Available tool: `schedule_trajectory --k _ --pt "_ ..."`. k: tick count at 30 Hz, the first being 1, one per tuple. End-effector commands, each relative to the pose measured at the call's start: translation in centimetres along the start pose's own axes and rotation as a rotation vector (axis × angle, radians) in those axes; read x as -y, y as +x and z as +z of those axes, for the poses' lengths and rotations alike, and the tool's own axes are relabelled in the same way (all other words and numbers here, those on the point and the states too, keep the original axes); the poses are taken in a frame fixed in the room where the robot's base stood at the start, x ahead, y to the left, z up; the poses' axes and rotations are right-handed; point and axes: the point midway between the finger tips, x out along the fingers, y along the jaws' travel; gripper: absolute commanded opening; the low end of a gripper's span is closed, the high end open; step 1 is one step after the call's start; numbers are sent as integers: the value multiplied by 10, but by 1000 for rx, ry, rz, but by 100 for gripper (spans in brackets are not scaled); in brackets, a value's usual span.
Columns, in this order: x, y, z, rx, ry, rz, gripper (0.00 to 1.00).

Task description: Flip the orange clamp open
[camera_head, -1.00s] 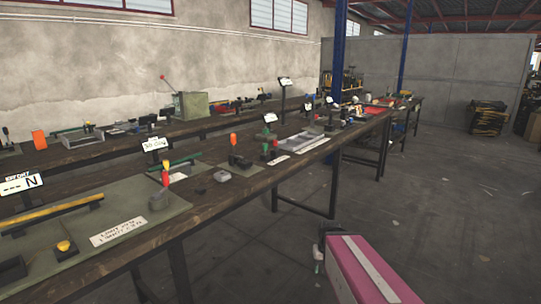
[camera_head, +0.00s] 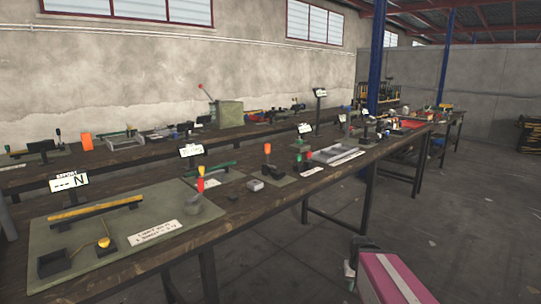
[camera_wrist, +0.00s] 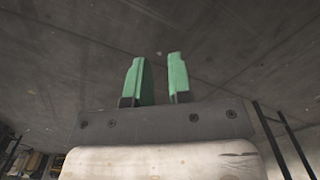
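A small clamp with an upright orange handle (camera_head: 267,149) and a dark base stands on the front bench, near the middle of the head view. Another upright lever with an orange-yellow top and red lower part (camera_head: 201,178) stands nearer, on the green mat; I cannot tell for sure which one is the orange clamp. My gripper (camera_wrist: 157,62) shows two green fingers in the wrist view, apart with nothing between them. It points over bare floor, away from both levers. In the head view, my pink arm link is at the lower right, off the bench.
The long wooden front bench (camera_head: 275,206) carries a force display (camera_head: 68,182), a yellow bar (camera_head: 95,209), small signs and several fixtures. A second bench behind holds a green press (camera_head: 230,113). The concrete floor (camera_head: 460,230) to the right is clear.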

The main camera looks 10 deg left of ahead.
Motion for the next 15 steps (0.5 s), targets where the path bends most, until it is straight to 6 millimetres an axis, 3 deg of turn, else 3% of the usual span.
schedule_trajectory --k 7,15 --pt "22 -28 -40 -81 76 -51 0" --pt "65 -90 -102 -214 223 -172 0"
